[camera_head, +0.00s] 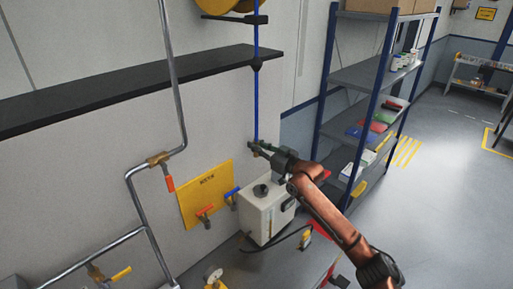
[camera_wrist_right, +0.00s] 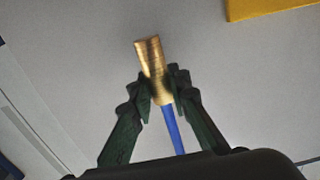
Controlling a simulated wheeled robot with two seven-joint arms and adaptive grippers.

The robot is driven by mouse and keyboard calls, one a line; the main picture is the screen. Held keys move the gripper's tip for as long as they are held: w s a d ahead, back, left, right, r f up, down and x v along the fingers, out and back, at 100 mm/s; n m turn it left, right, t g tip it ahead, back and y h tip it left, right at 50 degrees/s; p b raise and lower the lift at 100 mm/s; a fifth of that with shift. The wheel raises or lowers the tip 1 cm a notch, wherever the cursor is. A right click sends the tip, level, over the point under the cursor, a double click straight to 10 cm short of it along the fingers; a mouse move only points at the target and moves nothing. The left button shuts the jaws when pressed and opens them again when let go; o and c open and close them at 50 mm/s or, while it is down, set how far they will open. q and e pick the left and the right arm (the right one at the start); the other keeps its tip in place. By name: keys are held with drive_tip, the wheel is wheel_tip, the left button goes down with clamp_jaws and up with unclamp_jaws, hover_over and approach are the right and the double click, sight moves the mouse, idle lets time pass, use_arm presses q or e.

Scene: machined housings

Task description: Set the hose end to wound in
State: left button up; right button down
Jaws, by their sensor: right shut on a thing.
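A blue hose (camera_head: 256,100) hangs down from a yellow reel (camera_head: 228,6) at the top of the head view. It passes a dark bead-like stop (camera_head: 256,64). Its lower end is at my right gripper (camera_head: 256,147). In the right wrist view the hose end is a ribbed brass fitting (camera_wrist_right: 151,62) on the blue hose (camera_wrist_right: 173,130). My right gripper (camera_wrist_right: 160,92) is shut on this brass end, with a dark green finger on either side. My left gripper is not in view.
A black wall shelf (camera_head: 120,91) juts out left of the hose. Below are metal pipes (camera_head: 175,80) with valves, a yellow panel (camera_head: 203,192) and a white tank (camera_head: 265,213). A shelving rack (camera_head: 365,75) stands to the right. Grey floor (camera_head: 440,200) is open at the right.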

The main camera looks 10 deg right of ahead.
wheel_tip(320, 180, up, 10)
drive_tip(key=p, duration=0.4)
drive_tip(key=shift+r, duration=0.15)
drive_tip(key=c, duration=2.2)
unclamp_jaws()
drive_tip(key=shift+r, duration=0.1)
drive_tip(key=o, duration=0.4)
drive_tip(key=shift+f, duration=0.25)
drive_tip(key=shift+f, duration=0.1)
drive_tip(key=v, duration=1.2)
